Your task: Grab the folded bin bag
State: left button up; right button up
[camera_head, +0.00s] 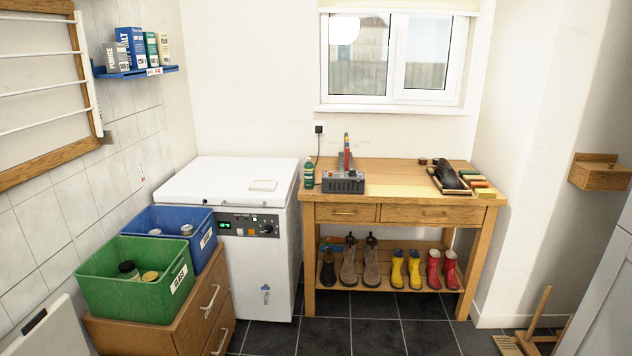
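I cannot make out a folded bin bag for certain in the head view. A small flat pale item (263,185) lies on the white chest's lid, but I cannot tell what it is. A black rounded object (447,176) rests on a dark tray at the right of the wooden bench (390,172); it looks more like footwear than a bag. Neither of my grippers is in view.
A green crate (135,305) and a blue crate (205,258) with jars and cans stand on a wooden drawer unit (205,310) beside the white chest (262,280). Boots (360,262) line the bench's lower shelf.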

aim_at(263, 184)
jog(key=i, duration=1.7)
